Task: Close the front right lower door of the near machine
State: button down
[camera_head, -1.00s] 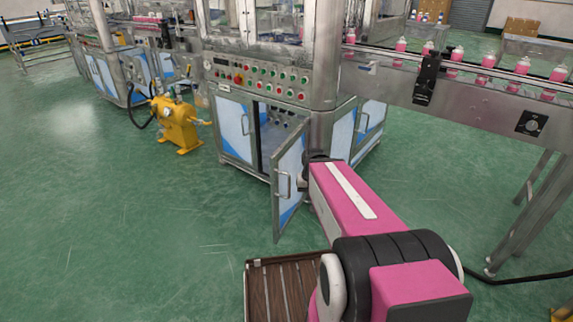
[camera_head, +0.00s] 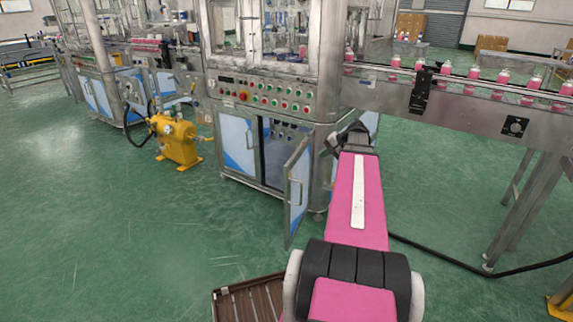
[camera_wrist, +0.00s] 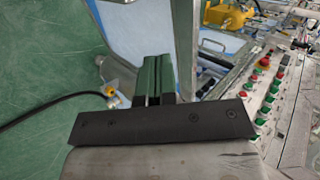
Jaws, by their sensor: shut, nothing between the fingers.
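The near machine (camera_head: 222,85) stands in the middle of the head view, with a row of buttons along its front. Its front right lower door (camera_head: 298,190) stands open, swung outward, with a bar handle on its outer face. The dark opening (camera_head: 274,155) shows to the left of it. My gripper is at the end of the pink arm, to the right of the door by the machine's corner; its tips are hard to make out there. In the wrist view my gripper (camera_wrist: 155,72) is shut and empty, in front of a blue and white panel. I cannot tell whether it touches anything.
The left lower door (camera_head: 237,143) is shut. A yellow pump (camera_head: 175,140) stands on the floor to the left. A conveyor (camera_head: 455,95) with pink bottles runs off to the right. A black cable (camera_head: 430,257) lies on the floor.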

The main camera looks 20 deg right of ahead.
send_near(294, 164)
jog(key=x, duration=0.3)
jog(key=s+x, duration=0.1)
jog(key=x, duration=0.1)
jog(key=shift+f, duration=0.4)
jog(key=shift+w+a, duration=0.55)
jog(key=shift+a, duration=0.1)
